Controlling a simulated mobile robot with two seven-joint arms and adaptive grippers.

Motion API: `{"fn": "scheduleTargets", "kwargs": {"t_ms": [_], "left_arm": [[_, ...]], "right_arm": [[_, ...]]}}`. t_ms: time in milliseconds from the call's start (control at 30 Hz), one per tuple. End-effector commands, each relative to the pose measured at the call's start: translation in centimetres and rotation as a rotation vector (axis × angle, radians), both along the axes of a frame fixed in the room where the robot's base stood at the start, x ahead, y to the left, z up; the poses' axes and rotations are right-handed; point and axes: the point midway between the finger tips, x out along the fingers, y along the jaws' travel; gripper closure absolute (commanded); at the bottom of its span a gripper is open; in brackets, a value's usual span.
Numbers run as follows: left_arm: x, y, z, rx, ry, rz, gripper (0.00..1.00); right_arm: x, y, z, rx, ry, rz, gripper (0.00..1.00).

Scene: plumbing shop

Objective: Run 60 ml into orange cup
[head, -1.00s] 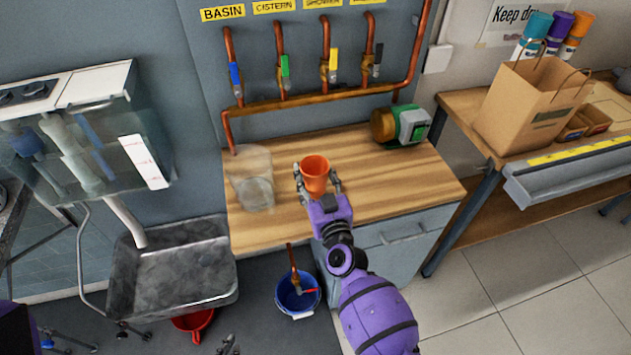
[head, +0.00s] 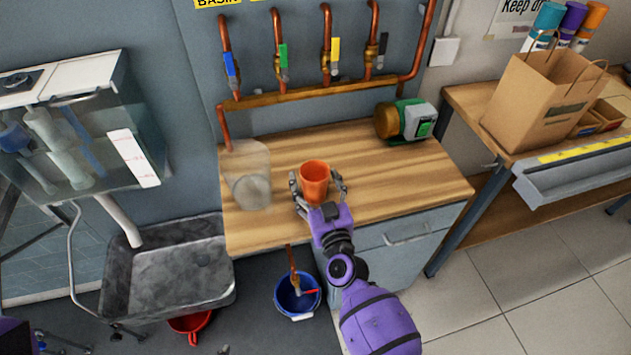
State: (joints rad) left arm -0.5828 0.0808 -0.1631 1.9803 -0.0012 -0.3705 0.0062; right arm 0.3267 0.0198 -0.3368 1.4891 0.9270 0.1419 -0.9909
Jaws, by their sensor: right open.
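The orange cup (head: 314,178) stands upright on the wooden counter (head: 405,180). My right gripper (head: 318,183) is open, with its fingers on either side of the cup; I cannot tell whether they touch it. A clear container (head: 247,178) stands to the left of the cup, below the copper pipe's left end (head: 224,130). Valves with blue (head: 230,64), green (head: 283,56), yellow (head: 335,50) and black levers sit on the pipes behind the counter. My left gripper is not clearly in view.
A green and grey pump (head: 405,120) stands at the counter's back right. A metal sink (head: 170,275) is at the left, and a blue bucket (head: 297,297) is below the counter. A paper bag (head: 540,100) stands on the right bench.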

Motion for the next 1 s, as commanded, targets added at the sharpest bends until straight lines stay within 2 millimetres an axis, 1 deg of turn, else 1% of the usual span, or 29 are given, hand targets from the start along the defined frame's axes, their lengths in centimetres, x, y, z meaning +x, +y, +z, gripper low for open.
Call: {"fn": "scheduleTargets", "kwargs": {"t_ms": [100,167,200,267,367,500,700,833,1000], "left_arm": [[0.1,-0.1,0.1,-0.002,-0.001,-0.001,1.0],[0.3,-0.1,0.4,-0.002,-0.005,-0.001,1.0],[0.2,-0.2,0.3,-0.002,-0.003,-0.002,1.0],[0.1,-0.2,0.2,-0.004,-0.001,-0.003,1.0],[0.1,-0.3,0.2,-0.004,-0.001,-0.003,1.0],[-0.1,-0.3,0.0,-0.003,0.003,-0.004,1.0],[-0.4,-0.1,-0.5,-0.001,0.009,-0.003,1.0],[-0.4,0.2,-0.5,0.003,0.007,0.0,1.0],[-0.2,0.3,-0.4,0.005,0.003,0.002,1.0]], "right_arm": [[0.0,0.0,0.2,0.0,-0.001,0.0,0.3],[0.1,0.0,0.6,0.001,-0.003,0.0,0.3],[-0.2,-0.1,0.6,0.001,-0.002,-0.001,0.3],[-1.1,-0.4,0.3,0.001,0.001,-0.001,0.3],[-2.9,-1.0,0.3,-0.002,0.002,-0.001,0.3],[-5.9,-2.0,0.1,-0.001,0.004,0.0,0.3],[-9.5,-3.2,0.2,-0.001,0.003,0.0,0.3],[-10.8,-3.6,0.3,-0.001,0.001,0.0,0.3],[-11.5,-3.7,0.4,0.0,0.0,0.0,0.3]]}}
